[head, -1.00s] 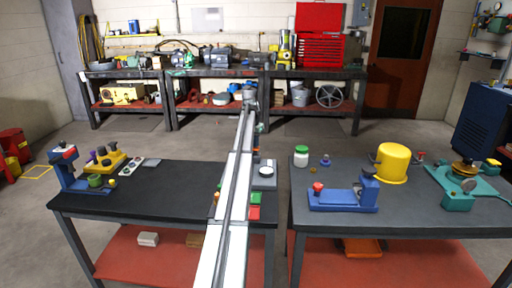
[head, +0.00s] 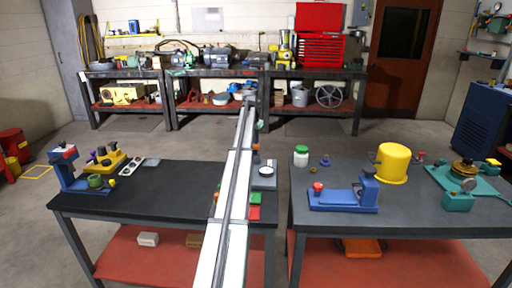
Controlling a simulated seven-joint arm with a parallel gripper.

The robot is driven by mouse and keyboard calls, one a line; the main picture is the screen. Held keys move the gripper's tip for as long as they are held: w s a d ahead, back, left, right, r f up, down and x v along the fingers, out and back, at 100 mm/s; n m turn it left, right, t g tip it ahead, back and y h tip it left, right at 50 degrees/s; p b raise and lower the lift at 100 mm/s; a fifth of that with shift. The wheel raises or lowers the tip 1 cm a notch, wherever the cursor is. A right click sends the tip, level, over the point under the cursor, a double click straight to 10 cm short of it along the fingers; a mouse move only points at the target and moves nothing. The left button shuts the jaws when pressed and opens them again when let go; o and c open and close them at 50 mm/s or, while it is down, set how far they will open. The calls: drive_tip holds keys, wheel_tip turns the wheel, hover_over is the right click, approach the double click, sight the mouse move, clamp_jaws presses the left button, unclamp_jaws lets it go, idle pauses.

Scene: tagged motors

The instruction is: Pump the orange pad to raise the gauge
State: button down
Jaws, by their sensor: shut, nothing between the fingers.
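A grey device with a round white gauge (head: 265,170) stands near the right end of the left table, just right of my arm. The needle is too small to read. A small orange part (head: 256,158) shows behind the gauge, close to my arm; I cannot tell whether it is the pad. A green block (head: 255,198) and a red block (head: 254,213) sit in front of the gauge. My long white arm crosses the table from the bottom of the head view. My gripper's fingers are hidden behind it, so contact with any pad cannot be seen.
The left table (head: 165,205) has a clear dark middle, with a blue device (head: 70,172) and a yellow device (head: 103,163) at its left. The right table (head: 400,222) holds a green-lidded jar (head: 300,156), a blue fixture (head: 340,197) and a yellow bucket (head: 392,163).

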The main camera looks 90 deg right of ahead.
sight(255, 146)
drive_tip(key=shift+a+x, duration=0.15)
drive_tip(key=shift+x, duration=0.65)
drive_tip(key=shift+a+x, duration=0.15)
drive_tip(key=shift+x, duration=0.65)
drive_tip(key=shift+w, duration=0.15)
drive_tip(key=shift+r, duration=0.1)
drive_tip(key=shift+d+v, duration=0.15)
drive_tip(key=shift+v, duration=0.6)
drive_tip(key=shift+d+v, duration=0.1)
drive_tip(key=shift+v, duration=0.65)
drive_tip(key=shift+a+x, duration=0.15)
drive_tip(key=shift+x, duration=0.65)
drive_tip(key=shift+a+x, duration=0.1)
drive_tip(key=shift+x, duration=0.65)
drive_tip(key=shift+d+v, duration=0.15)
drive_tip(key=shift+v, duration=0.6)
drive_tip(key=shift+d+v, duration=0.1)
drive_tip(key=shift+v, duration=0.65)
